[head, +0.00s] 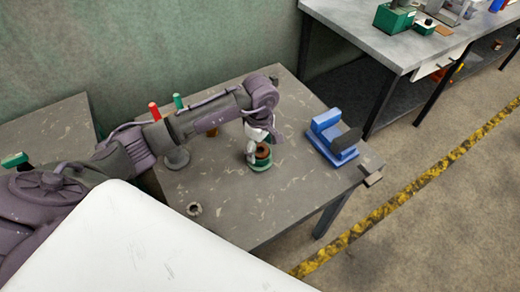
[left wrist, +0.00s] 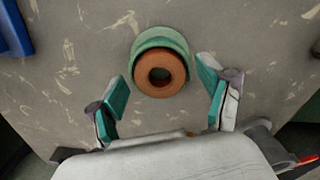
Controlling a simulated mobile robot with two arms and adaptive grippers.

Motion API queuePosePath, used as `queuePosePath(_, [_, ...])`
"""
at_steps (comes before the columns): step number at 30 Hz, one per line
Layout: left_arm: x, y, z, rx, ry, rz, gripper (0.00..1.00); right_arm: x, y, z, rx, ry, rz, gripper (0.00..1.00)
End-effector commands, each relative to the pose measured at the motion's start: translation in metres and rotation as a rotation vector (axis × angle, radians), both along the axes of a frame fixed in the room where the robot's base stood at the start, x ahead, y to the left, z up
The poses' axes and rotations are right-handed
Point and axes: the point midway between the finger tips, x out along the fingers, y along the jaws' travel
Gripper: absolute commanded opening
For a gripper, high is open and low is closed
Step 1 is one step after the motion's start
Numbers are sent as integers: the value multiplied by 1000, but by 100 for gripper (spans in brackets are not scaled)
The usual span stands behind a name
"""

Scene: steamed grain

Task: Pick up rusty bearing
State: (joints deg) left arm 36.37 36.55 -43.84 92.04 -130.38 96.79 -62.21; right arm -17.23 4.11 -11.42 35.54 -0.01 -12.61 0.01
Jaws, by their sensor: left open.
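The rusty bearing (left wrist: 144,72) is an orange-brown ring with a dark centre hole. It rests on a round green holder (left wrist: 161,37) on the grey table. In the head view the bearing (head: 262,151) sits on top of the green holder (head: 261,167), partly hidden by my gripper. My left gripper (head: 257,146) is above and around it, pointing down. In the left wrist view the green-padded fingers of my left gripper (left wrist: 162,80) are spread apart, one on each side of the bearing, with gaps on both sides. My right gripper is not in view.
A blue vise-like fixture (head: 325,124) stands right of the holder on the table (head: 235,205). A small grey ring (head: 194,209) lies at the front left. Red (head: 154,110) and green (head: 178,101) upright pieces stand behind my arm. The table's front middle is mostly clear.

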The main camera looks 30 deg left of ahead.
Motion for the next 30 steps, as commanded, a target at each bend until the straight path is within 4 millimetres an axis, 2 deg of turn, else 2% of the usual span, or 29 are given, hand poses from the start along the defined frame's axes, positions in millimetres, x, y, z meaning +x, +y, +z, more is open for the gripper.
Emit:
queuePosePath(2, [0,0,0,0,0,0,78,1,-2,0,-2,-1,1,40])
queuePosePath(14, [-1,0,-1,0,2,0,11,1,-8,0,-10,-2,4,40])
queuePosePath(23, [-1,0,-2,0,3,-1,9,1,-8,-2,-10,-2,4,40])
queuePosePath(26, [-1,0,3,1,3,-2,9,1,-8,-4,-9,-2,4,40])
queuePosePath(30, [0,0,21,2,-2,-1,9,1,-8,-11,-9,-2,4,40])
